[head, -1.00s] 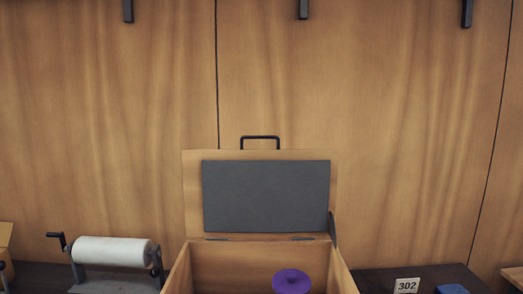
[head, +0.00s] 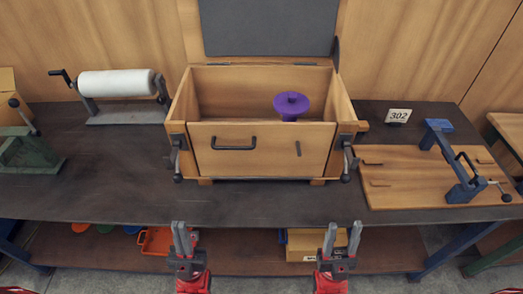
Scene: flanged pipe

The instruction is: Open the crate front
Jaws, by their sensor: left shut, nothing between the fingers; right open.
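The wooden crate (head: 180,107) stands on the dark workbench with its lid raised at the back. Its front panel (head: 262,165) is upright and closed, with a black bar handle (head: 233,143) left of centre and a small dark piece (head: 298,149) to the right. A left latch (head: 177,158) and a right latch (head: 346,158) sit at the front corners. A purple flanged piece (head: 291,105) is inside. My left gripper (head: 183,238) is shut and empty, below and in front of the crate. My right gripper (head: 342,239) is open and empty, also in front. Neither touches the crate.
A white roll on a stand (head: 116,84) is left of the crate, a green fixture (head: 27,150) further left. A wooden board with a blue clamp (head: 420,170) and a 302 sign (head: 397,116) are right. A lower shelf (head: 235,252) holds bins. The bench front strip is clear.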

